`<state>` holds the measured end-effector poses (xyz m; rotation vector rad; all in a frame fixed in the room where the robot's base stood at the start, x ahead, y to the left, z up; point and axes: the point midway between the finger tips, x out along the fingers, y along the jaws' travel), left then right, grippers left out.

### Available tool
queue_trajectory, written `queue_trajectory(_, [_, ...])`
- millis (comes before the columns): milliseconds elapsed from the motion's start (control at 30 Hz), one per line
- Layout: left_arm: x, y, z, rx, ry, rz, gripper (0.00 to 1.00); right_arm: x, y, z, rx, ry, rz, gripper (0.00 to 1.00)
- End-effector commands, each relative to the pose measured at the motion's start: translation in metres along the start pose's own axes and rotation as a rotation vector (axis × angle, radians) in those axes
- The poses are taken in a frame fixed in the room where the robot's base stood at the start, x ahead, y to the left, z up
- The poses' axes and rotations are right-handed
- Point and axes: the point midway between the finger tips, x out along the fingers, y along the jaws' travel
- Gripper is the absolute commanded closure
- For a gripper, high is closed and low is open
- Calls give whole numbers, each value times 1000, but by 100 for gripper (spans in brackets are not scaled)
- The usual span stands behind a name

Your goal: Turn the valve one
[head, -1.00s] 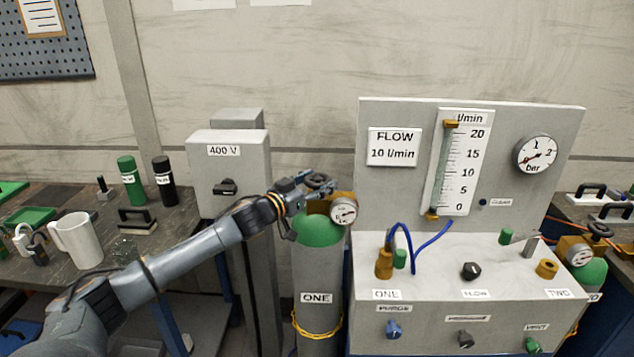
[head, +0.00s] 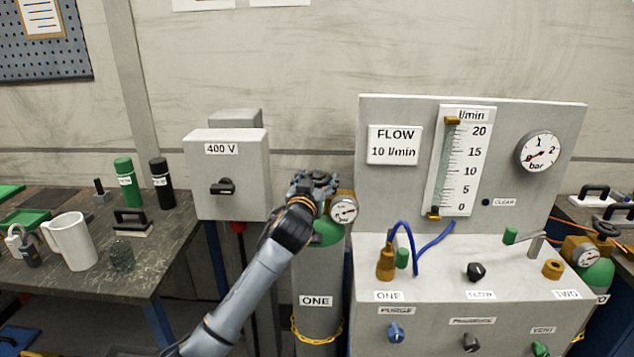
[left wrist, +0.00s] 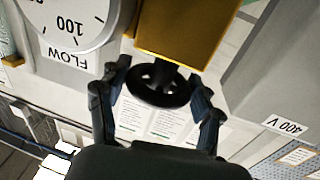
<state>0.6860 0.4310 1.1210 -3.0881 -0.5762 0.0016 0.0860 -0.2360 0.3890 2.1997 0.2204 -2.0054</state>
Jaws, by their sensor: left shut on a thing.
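My left gripper (head: 317,182) is at the top of the cylinder in the head view and covers most of the handwheel there. In the left wrist view its two dark fingers (left wrist: 157,92) lie on either side of the wheel, shut on it. A round gauge (head: 344,210) sits just right of the valve. My right gripper is not in view.
A grey 400 V switch box (head: 227,170) stands close left of the cylinder. The flow panel (head: 470,265) with knobs and blue hoses is close right. A bench (head: 165,235) at left holds a white mug (head: 76,242) and bottles.

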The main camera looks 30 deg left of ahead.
Motion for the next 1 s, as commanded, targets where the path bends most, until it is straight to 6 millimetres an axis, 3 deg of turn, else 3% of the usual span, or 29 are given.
queue_trajectory(133, [0, -1, -3, 0, 5, 1, 66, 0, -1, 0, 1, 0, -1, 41])
queue_trajectory(167, [0, -1, -3, 0, 5, 1, 33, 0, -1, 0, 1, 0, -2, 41])
queue_trajectory(267, [0, 0, -3, 0, 5, 1, 12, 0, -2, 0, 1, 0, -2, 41])
queue_trajectory(667, [-2, 0, 0, 0, 1, 3, 11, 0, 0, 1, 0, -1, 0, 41])
queue_trajectory(833, [-23, 1, 0, 0, 1, 5, 11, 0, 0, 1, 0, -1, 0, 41])
queue_trajectory(1000, [-60, 1, 0, -2, 1, 5, 11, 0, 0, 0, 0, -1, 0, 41])
